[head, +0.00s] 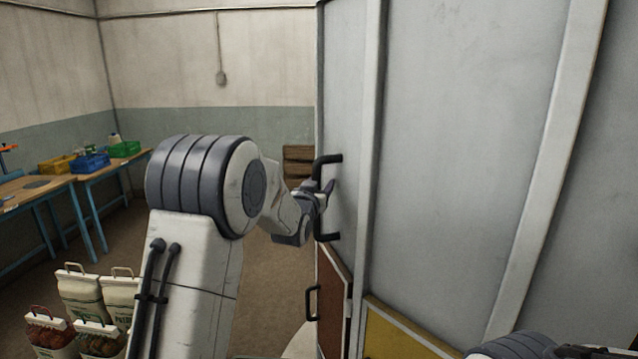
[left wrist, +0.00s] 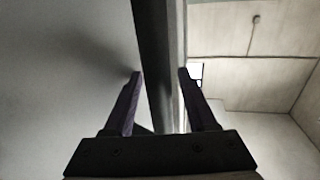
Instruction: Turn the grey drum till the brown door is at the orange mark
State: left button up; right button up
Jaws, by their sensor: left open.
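The grey drum (head: 450,130) fills the right half of the head view, with pale upright ribs. A black bar handle (head: 329,160) stands out from its left edge. My left gripper (head: 325,196) is at this handle, between its upper and lower ends. In the left wrist view the open fingers (left wrist: 160,74) stand on either side of a dark bar (left wrist: 155,45), apparently the handle, with a gap showing. The brown door (head: 335,300), with its own small black handle (head: 313,303), is low on the drum's left side. I cannot make out the orange mark on or beside the drum.
An ochre panel (head: 400,335) is low on the drum, right of the brown door. Several sacks (head: 85,295) stand on the floor at lower left. Workbenches (head: 40,190) with crates line the left wall. Brown floor between is open.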

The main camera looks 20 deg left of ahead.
pick_arm(q)
grip_shut()
dwell(1.4)
